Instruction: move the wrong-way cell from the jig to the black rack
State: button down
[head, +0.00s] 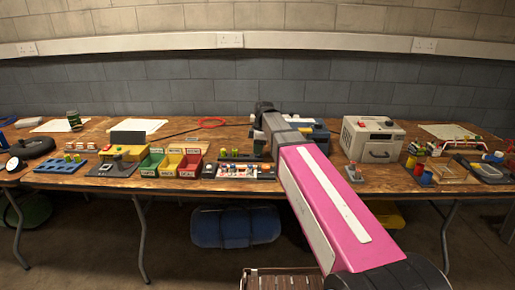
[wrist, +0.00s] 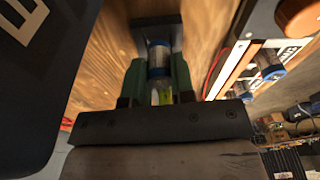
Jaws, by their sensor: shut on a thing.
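My gripper (wrist: 157,84) is shut on a cell (wrist: 159,60) with a blue band, a pale body and a yellow-green part. A dark block stands just beyond the cell, and I cannot tell whether they touch. In the head view the white jig (head: 246,171) lies at the middle of the bench with several small cells on it. My arm reaches down just behind its right end, and the held cell cannot be made out there. A dark rack (head: 236,157) with yellow-green cells stands just behind the jig. In the wrist view the jig's edge with blue-ended cells shows at right (wrist: 252,75).
Green, red and yellow bins (head: 172,162) stand left of the jig. A white case (head: 371,139) stands right of my arm. A dark panel with white lettering (wrist: 40,70) is close at left in the wrist view.

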jog(key=shift+f, duration=0.65)
dwell(0.8)
jog(key=c, duration=0.9)
grip_release()
jog(key=shift+r, duration=0.1)
jog(key=shift+r, duration=3.4)
